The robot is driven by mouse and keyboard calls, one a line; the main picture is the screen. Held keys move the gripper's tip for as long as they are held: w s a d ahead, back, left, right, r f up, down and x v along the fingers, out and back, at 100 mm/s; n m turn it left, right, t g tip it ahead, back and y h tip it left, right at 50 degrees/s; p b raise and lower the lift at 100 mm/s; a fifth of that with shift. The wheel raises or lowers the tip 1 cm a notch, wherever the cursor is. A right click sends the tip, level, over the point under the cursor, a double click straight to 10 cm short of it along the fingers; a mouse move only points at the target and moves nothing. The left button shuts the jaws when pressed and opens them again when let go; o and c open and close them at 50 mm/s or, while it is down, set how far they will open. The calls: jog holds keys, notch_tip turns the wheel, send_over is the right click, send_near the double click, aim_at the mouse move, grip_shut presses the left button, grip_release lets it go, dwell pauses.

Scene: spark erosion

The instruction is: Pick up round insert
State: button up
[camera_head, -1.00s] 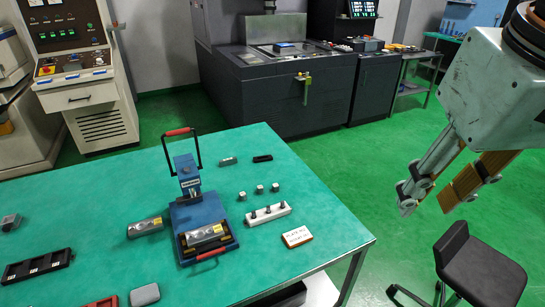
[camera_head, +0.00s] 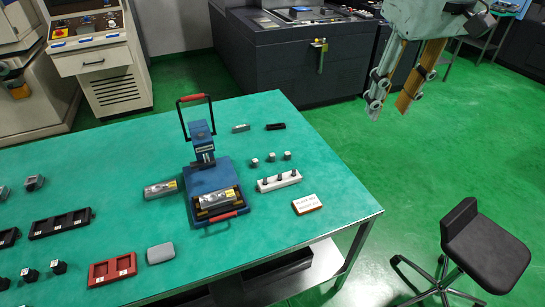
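Three small pale metal inserts (camera_head: 271,157) stand in a row on the green table, behind a white strip (camera_head: 279,181) holding dark pegs. Small dark blocks (camera_head: 58,267) stand at the table's lower left. I cannot tell at this size which piece is the round insert. My gripper (camera_head: 389,108) hangs at the upper right, beyond the table's right edge in the picture. Its two fingers are apart with nothing between them, and it touches nothing on the table.
A blue press fixture (camera_head: 215,178) with a tall handle stands mid-table. Beside it lie a metal block (camera_head: 160,188), a label card (camera_head: 307,204), a black tray (camera_head: 60,223), a red tray (camera_head: 112,269) and a grey block (camera_head: 160,253). A black stool (camera_head: 485,250) stands right.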

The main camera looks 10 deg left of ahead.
jog(key=w+a+f+n+p, duration=0.1)
jog(key=w+a+f, duration=0.15)
jog(key=w, duration=0.45)
jog(key=w+a+f+n, duration=0.2)
jog(key=w+a, duration=0.2)
jog(key=w, duration=0.3)
jog(key=n+g+p, duration=0.3)
jog(key=n, duration=0.4)
send_over(272, 154)
notch_tip(272, 154, down, 30)
jog(key=shift+s+d, duration=0.1)
jog(key=shift+s, duration=0.05)
jog(key=shift+f, duration=4.3)
jog(key=shift+f+b, duration=0.4)
jog(key=shift+f, duration=2.2)
